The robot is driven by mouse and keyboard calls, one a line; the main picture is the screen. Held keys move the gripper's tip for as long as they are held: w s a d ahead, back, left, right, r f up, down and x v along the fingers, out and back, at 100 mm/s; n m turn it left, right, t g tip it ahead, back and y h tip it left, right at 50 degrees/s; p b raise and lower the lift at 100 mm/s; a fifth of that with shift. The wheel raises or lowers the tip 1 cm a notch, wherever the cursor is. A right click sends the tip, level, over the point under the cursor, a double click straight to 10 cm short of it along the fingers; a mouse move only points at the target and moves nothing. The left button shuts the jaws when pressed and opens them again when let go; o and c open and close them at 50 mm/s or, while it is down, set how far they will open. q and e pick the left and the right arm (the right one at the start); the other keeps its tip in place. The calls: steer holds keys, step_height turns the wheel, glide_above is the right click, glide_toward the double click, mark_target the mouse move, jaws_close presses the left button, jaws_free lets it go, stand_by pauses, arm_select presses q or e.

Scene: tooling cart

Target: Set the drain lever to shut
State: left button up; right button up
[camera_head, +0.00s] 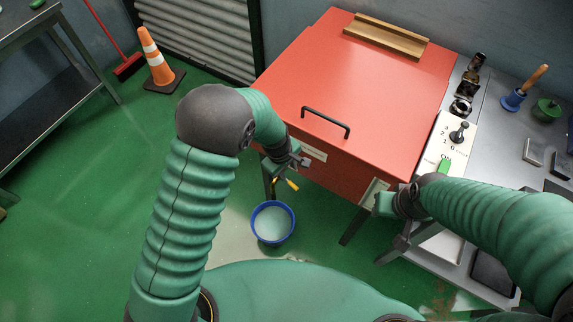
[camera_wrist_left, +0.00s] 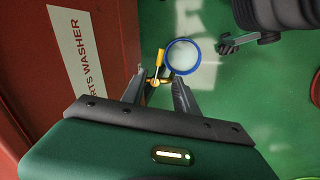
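The drain lever (camera_head: 292,184) has a yellow handle and sits low at the front of the red parts washer (camera_head: 375,75), above a blue bucket (camera_head: 272,223). In the left wrist view the yellow lever (camera_wrist_left: 160,62) points away from me, with more yellow at its base. My left gripper (camera_head: 297,163) is at the washer's front face, close to the lever. In the left wrist view its two fingers (camera_wrist_left: 158,90) are apart, with the lever's base between or just beyond the tips; contact cannot be told. My right gripper (camera_head: 384,203) is by the washer's right front corner, its fingers unclear.
The washer's lid is down, with a black handle (camera_head: 326,122) and a wooden tray (camera_head: 386,37) on it. A switch panel (camera_head: 455,138) and a grey bench (camera_head: 505,125) stand at right. A traffic cone (camera_head: 155,60) is at left.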

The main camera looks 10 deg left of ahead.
arm_select(q)
steer(key=shift+s+a+r, duration=0.1)
steer(key=shift+s+r, duration=0.05)
steer(key=shift+r, duration=0.7)
steer(key=shift+c, duration=0.2)
